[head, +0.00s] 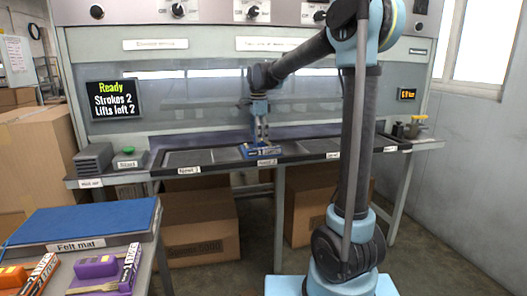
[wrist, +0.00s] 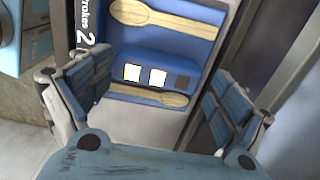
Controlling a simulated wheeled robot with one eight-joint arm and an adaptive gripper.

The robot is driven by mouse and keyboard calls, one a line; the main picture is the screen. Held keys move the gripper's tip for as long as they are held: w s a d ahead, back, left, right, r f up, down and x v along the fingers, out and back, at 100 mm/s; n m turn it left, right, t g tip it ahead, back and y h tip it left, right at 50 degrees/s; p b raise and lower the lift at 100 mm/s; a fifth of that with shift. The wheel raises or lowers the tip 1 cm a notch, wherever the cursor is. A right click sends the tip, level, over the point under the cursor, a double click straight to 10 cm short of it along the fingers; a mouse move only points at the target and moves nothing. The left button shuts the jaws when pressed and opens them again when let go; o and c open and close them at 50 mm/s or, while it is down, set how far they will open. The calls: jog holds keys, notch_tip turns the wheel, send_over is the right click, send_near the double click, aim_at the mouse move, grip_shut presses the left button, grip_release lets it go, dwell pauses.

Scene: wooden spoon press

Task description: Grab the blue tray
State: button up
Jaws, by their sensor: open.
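The blue tray (head: 265,152) sits on the press bed at a nest near the middle. In the wrist view, the blue tray (wrist: 208,50) carries two wooden spoons (wrist: 160,14) and a raised blue block (wrist: 155,70) with two white squares and a dark one. The side lettering is partly cut off, with a "2" readable. My gripper (head: 262,141) points down over the tray. In the wrist view, my gripper (wrist: 150,98) is open, one finger on each side of the raised block. I cannot tell whether either finger touches it.
The press display (head: 114,99) reads Ready, Strokes 2, Lifts left 2. Cardboard boxes (head: 197,227) stand beneath the bed.

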jog(key=shift+w+f, duration=0.1)
jog(key=shift+f, duration=1.25)
jog(key=shift+c, duration=0.5)
jog(key=c, duration=1)
jog(key=shift+o, duration=0.2)
jog(key=shift+r, duration=0.1)
